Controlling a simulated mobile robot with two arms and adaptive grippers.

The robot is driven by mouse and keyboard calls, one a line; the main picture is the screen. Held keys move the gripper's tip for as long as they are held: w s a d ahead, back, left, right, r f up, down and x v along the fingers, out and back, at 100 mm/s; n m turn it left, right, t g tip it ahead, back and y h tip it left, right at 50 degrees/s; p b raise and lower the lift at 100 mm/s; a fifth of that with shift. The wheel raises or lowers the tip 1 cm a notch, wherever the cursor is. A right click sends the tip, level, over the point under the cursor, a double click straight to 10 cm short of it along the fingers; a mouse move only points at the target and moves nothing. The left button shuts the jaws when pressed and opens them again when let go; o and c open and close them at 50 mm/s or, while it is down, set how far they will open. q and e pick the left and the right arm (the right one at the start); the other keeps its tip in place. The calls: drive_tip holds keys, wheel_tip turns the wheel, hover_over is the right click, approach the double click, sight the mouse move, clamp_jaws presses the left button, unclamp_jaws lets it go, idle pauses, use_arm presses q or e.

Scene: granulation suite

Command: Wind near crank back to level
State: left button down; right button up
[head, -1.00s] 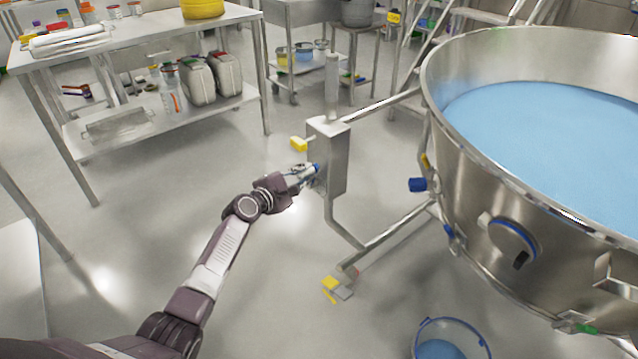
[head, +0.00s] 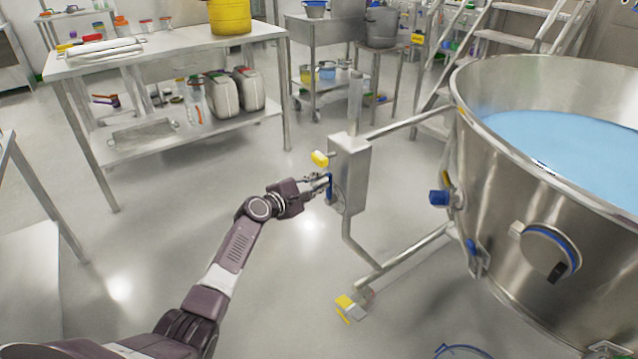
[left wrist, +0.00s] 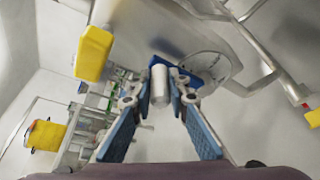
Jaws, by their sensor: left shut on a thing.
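The crank (head: 330,188) shows as a blue arm on the face of an upright steel gearbox (head: 354,172), beside the large steel bowl. In the left wrist view its pale cylindrical handle (left wrist: 159,86) points toward the camera, in front of the blue arm (left wrist: 185,71) and a round disc (left wrist: 205,68). My left gripper (head: 320,184) reaches in from the left and is shut on the handle, a blue-padded finger on each side. The fingers cover much of the crank in the head view. My right gripper is not in view.
The steel bowl (head: 500,190) holds blue material. A yellow pedal (head: 345,303) is on the stand's foot. A loaded steel table (head: 150,60) stands back left. The floor between is clear.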

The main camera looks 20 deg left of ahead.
use_arm(q)
drive_tip(key=shift+a+r, duration=0.15)
drive_tip(key=shift+a, duration=0.1)
drive_tip(key=c, duration=1.8)
unclamp_jaws()
drive_tip(key=shift+c, duration=0.2)
drive_tip(key=shift+s, duration=0.5)
drive_tip(key=v, duration=1.1)
